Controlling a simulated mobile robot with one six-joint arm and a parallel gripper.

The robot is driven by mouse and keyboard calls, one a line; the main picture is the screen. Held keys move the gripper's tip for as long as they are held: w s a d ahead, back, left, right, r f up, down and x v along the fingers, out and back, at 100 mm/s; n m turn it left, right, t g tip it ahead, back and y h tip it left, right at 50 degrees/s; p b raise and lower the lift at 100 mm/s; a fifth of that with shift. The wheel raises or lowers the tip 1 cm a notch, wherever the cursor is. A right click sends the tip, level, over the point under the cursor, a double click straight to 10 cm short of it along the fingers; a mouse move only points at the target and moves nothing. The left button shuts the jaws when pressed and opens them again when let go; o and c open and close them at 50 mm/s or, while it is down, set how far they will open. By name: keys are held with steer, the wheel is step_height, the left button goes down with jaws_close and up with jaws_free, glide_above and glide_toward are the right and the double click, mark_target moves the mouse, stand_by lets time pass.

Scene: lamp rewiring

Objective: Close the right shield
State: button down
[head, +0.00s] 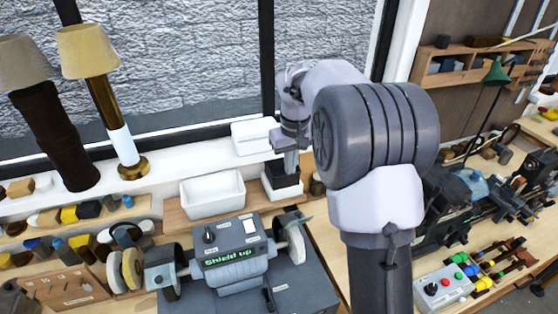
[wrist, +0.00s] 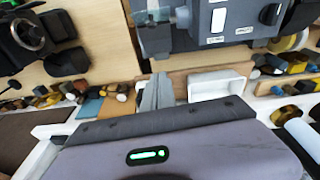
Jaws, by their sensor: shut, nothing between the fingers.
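The bench grinder (head: 235,258) stands on a dark grey base, and its green display reads "Shield up". Its right shield (head: 293,219) is a small plate at the upper right, above the pale right wheel (head: 297,246). In the wrist view the grinder body (wrist: 222,22) is at the top, and the shield (wrist: 160,12) shows at the top edge left of it. My gripper (head: 290,163) is shut and empty. It is behind the grinder, above a small dark-topped box (head: 282,184), apart from the shield. Its fingers also show in the wrist view (wrist: 156,88).
A white tray (head: 211,195) stands behind the grinder, with another white container (head: 254,135) on the sill. Two lamps, one brass-stemmed (head: 104,98), stand at left. A button box (head: 443,287) and several tools lie at right. Small parts crowd the left bench.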

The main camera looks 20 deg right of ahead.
mark_target(299, 221)
steer(key=s+f, duration=0.1)
steer(key=f, duration=0.2)
steer(key=s+f, duration=0.1)
steer(key=f, duration=0.3)
steer(key=s+f, duration=0.2)
steer(key=f, duration=0.1)
steer(key=shift+d+f, duration=0.1)
steer(key=shift+f, duration=0.15)
steer(key=shift+s+f, duration=0.15)
steer(key=shift+w+f, duration=0.1)
steer(key=shift+w, duration=0.1)
steer(key=shift+s, duration=0.1)
